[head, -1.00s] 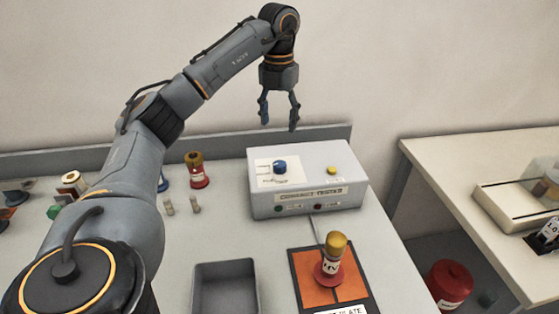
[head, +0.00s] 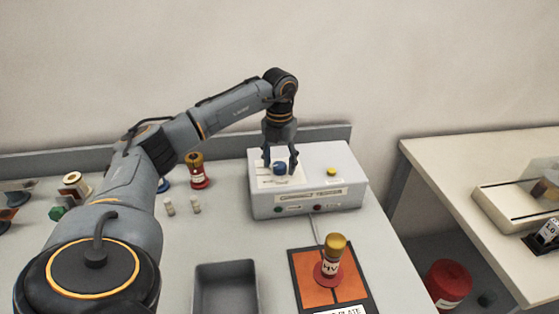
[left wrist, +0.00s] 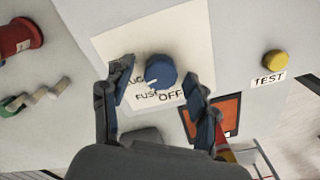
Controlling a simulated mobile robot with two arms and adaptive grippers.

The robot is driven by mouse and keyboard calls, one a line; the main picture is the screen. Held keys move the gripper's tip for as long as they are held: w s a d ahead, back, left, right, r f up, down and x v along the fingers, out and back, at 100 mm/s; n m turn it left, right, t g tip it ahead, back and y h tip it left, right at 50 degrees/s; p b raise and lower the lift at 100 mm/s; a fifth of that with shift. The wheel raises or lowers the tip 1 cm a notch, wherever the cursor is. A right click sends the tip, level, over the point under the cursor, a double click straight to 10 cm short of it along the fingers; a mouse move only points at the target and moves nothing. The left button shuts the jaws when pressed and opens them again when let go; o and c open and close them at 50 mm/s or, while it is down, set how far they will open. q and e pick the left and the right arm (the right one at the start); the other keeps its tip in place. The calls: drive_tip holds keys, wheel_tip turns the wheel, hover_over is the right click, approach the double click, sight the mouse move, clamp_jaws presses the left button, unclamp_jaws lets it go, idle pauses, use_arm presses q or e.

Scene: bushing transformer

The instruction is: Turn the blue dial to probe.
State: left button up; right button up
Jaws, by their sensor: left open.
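The blue dial (head: 281,168) is on the white panel (left wrist: 184,32) on top of the grey contact tester box (head: 345,188). In the left wrist view the dial (left wrist: 160,71) has a white mark at its lower left, towards the word FUSE. OFF and part of another word also show; I cannot read a probe label. My left gripper (head: 280,171) points down over the dial, open, with one finger on each side of it. In the left wrist view its fingers (left wrist: 160,82) stand apart from the dial.
A yellow TEST button (head: 331,171) is right of the dial. A red and gold bushing (head: 330,262) stands on an orange plate (head: 309,294) in front. A grey tray (head: 225,266) sits beside the plate. Several small parts lie at the left. A second table (head: 450,180) is at the right.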

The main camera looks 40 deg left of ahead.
use_arm(q)
drive_tip(key=shift+c, duration=0.3)
drive_tip(key=c, duration=1.1)
drive_tip(key=m, duration=0.3)
drive_tip(key=shift+m, duration=2.3)
drive_tip(key=o, duration=1.2)
drive_tip(key=shift+c, duration=0.2)
